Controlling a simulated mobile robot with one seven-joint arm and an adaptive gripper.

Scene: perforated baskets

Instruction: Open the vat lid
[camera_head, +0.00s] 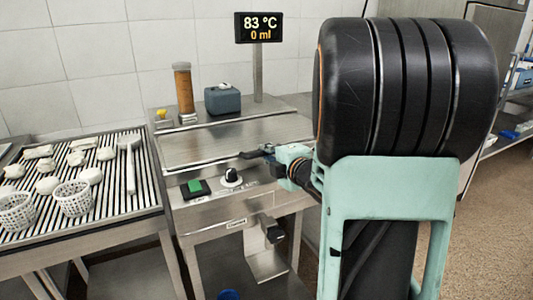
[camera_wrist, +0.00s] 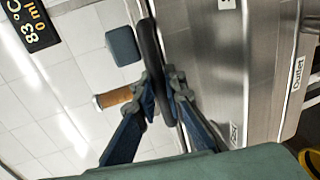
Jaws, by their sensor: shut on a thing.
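The steel vat (camera_head: 205,215) stands in the middle of the head view. Its lid (camera_head: 215,143) lies flat across the top and looks closed. A dark handle sits at the lid's front edge; it shows as a black bar in the wrist view (camera_wrist: 151,45). My gripper (camera_head: 268,152) is at this front edge, right of the lid's middle. In the wrist view its two fingers (camera_wrist: 163,90) are on either side of the black handle, shut on it. My arm hides the vat's right side in the head view.
A display (camera_head: 259,27) reads 83 °C and 0 ml on a post behind the vat. A blue-grey box (camera_head: 222,99) and a brown cylinder (camera_head: 184,90) stand behind the lid. A slatted table (camera_head: 110,205) with perforated baskets (camera_head: 73,198) is at left. A black knob (camera_head: 231,175) is on the vat's front panel.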

